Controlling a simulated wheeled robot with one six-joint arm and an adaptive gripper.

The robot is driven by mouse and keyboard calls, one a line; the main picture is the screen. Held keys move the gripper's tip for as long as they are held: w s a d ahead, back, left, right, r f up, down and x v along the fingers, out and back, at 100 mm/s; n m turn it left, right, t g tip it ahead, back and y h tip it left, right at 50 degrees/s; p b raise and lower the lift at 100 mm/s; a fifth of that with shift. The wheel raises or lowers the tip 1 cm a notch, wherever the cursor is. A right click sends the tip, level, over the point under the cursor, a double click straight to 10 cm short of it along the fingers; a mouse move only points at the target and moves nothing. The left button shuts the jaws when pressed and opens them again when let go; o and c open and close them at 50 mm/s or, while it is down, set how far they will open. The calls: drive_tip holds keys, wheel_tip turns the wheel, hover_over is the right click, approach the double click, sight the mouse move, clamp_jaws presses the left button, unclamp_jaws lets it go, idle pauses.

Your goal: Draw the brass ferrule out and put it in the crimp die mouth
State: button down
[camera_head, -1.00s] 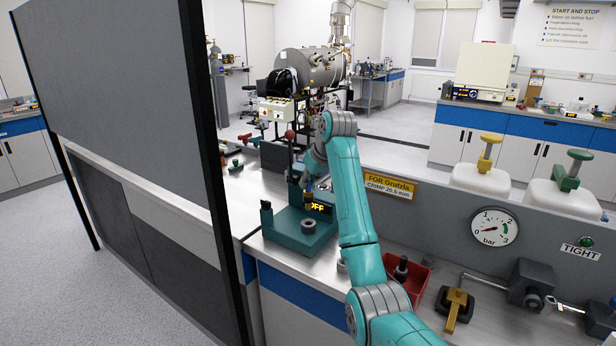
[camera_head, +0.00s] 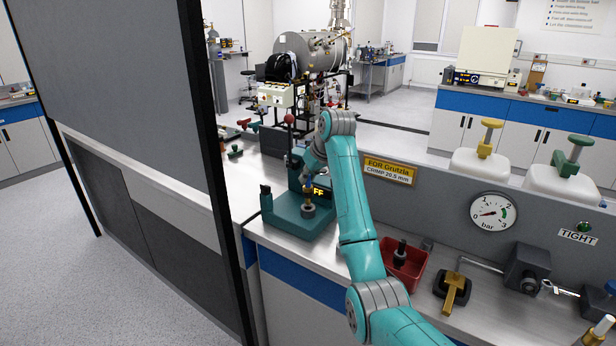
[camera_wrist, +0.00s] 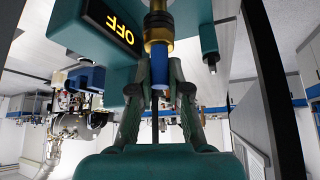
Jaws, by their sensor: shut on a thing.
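The brass ferrule (camera_wrist: 158,40) has a blue section (camera_wrist: 161,82) behind it, between my fingers in the wrist view. My gripper (camera_wrist: 160,90) is shut on this piece, with the brass end pointing away past the fingertips. In the head view my gripper (camera_head: 308,183) is low in front of the teal crimp press (camera_head: 283,218). The grey round crimp die mouth (camera_head: 308,211) is directly below it. The ferrule's lower end is at or just above the die; I cannot tell whether it has entered.
The press display (camera_wrist: 110,22) reads OFF and is close beside my gripper. A red bin (camera_head: 405,265) holding a dark part stands to the right. A brass-handled valve (camera_head: 456,290) and a gauge (camera_head: 493,211) are farther right. A grey partition (camera_head: 120,110) stands left.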

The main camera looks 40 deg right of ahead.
sight(310, 185)
drive_tip(key=shift+f, duration=1.95)
drive_tip(key=c, duration=1)
unclamp_jaws()
drive_tip(key=shift+c, duration=0.2)
drive_tip(key=v, duration=1.2)
drive_tip(key=shift+d, duration=0.1)
